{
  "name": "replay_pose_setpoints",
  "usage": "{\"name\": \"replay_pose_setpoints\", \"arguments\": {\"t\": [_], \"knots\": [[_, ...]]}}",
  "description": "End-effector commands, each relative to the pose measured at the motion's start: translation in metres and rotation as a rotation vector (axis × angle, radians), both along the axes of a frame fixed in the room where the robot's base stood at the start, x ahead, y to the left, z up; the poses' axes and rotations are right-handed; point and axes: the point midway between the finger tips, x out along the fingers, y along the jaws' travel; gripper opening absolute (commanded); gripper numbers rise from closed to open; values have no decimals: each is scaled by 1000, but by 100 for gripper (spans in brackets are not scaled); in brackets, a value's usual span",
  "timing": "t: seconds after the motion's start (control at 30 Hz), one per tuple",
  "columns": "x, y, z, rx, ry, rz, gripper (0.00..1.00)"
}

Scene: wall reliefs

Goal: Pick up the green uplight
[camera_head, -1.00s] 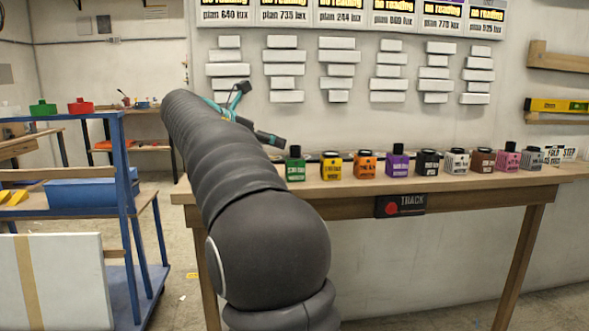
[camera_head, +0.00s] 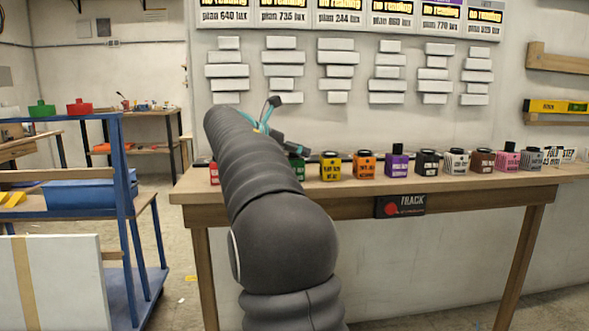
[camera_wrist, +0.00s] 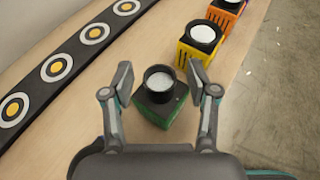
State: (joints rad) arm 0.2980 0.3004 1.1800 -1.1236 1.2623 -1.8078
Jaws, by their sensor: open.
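The green uplight (camera_wrist: 160,100) is a small green block with a black cylindrical top and a pale lens. It stands on the wooden table in the wrist view, between and just beyond the open fingers of my gripper (camera_wrist: 161,83). The fingers stand apart on either side of its black top, with no clear contact. In the head view only a green sliver of the uplight (camera_head: 299,168) shows, as my arm hides most of it.
A yellow uplight (camera_wrist: 200,42) and an orange one (camera_wrist: 229,12) stand close by on the right. More coloured uplights line the wooden table (camera_head: 390,187). A black track (camera_wrist: 50,70) with round discs runs along the left in the wrist view.

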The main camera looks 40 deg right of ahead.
Motion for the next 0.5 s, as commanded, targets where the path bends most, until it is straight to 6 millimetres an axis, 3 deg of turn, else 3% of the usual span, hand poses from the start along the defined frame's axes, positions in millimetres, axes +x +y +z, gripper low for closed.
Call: {"name": "replay_pose_setpoints", "arguments": {"t": [0.1, 0.33, 0.5], "knots": [[0, 0, 0, 0, 0, 0, 56], [0, 0, 0, 0, 0, 0, 0], [0, 0, 1, -1, -1, 0, 0]]}}
